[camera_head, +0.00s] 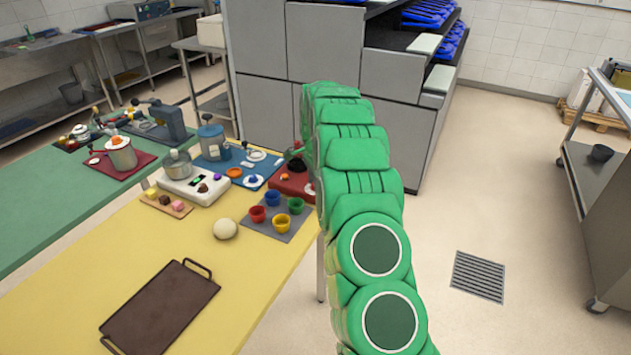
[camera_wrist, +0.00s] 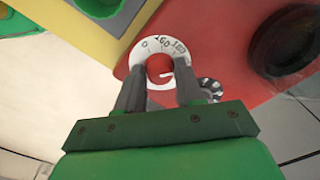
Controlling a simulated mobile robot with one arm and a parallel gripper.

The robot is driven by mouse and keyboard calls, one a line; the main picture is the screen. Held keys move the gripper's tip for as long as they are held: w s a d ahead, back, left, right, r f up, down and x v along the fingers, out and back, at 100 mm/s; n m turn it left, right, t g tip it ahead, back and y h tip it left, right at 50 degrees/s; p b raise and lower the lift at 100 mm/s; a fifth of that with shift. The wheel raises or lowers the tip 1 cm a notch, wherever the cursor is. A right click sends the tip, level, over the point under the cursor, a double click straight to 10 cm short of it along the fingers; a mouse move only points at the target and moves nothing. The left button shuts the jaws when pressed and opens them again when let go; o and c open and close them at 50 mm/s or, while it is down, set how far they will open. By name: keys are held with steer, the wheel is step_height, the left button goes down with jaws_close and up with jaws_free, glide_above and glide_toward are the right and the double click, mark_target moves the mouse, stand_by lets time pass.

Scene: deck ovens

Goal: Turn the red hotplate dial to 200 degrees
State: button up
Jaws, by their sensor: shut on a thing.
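In the wrist view, the red dial (camera_wrist: 159,66) sits in a white ring scale (camera_wrist: 147,52) on the red hotplate body (camera_wrist: 225,45). My gripper (camera_wrist: 160,76) is shut on the dial, one finger on each side, hiding part of the scale. In the head view, the red hotplate (camera_head: 288,184) stands at the yellow table's far right corner, partly hidden by my green arm.
A dark round plate (camera_wrist: 284,40) lies right of the dial. A grey mat (camera_head: 284,236) with several coloured cups is close by. A brown tray (camera_head: 160,312) and a pale ball (camera_head: 225,229) lie on the yellow table (camera_head: 110,250).

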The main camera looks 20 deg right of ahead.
stand_by(0.3)
steer(key=o, duration=1)
steer(key=shift+r, duration=0.1)
step_height(320, 180, up, 7)
steer(key=shift+f, duration=0.2)
steer(key=shift+r, duration=0.5)
